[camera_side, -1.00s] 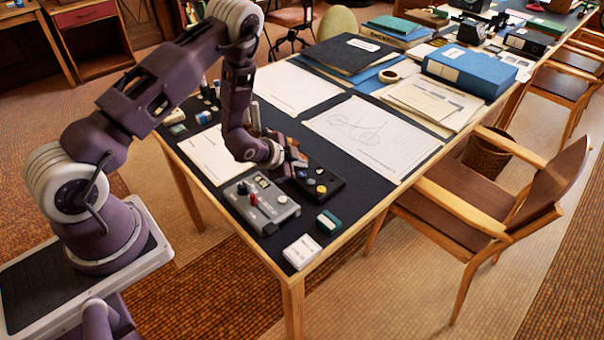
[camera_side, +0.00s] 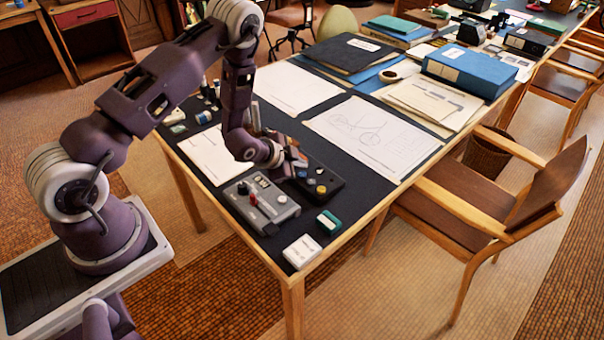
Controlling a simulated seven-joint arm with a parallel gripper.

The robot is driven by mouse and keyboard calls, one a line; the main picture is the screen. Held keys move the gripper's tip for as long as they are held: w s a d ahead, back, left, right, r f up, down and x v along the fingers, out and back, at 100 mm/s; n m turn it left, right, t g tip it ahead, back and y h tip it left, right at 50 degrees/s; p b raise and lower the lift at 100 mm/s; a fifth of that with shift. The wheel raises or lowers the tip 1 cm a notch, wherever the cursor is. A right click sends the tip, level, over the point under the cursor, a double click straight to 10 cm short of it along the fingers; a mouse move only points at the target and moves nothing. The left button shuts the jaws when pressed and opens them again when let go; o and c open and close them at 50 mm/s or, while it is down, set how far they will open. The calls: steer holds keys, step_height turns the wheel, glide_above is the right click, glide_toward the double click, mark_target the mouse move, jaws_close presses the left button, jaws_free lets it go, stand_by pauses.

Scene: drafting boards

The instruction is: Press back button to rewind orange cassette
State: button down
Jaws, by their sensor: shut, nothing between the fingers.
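My gripper (camera_side: 294,161) is over the left part of a black box (camera_side: 329,187) near the front of the table. Its small fingertips look closed and hold nothing that I can see. The black box has a yellow button, a blue button and other small parts on top. My gripper hides its left end, and I cannot tell whether the fingertips touch it. A grey box (camera_side: 277,214) with a red knob and several dark buttons lies just left of it. I cannot make out an orange cassette or a marked back button.
A green-and-white block (camera_side: 328,222) and a white box (camera_side: 302,251) lie near the front edge. Paper sheets (camera_side: 360,133), a blue box (camera_side: 468,70) and folders cover the table farther back. A wooden chair (camera_side: 480,205) stands at the right side.

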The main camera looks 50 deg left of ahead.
mark_target(299, 176)
steer(key=shift+f, duration=0.15)
steer(key=shift+f, duration=0.25)
steer(key=shift+f, duration=0.4)
stand_by(0.8)
steer(key=shift+r, duration=0.8)
steer(key=shift+r, duration=0.1)
steer(key=shift+r, duration=2.45)
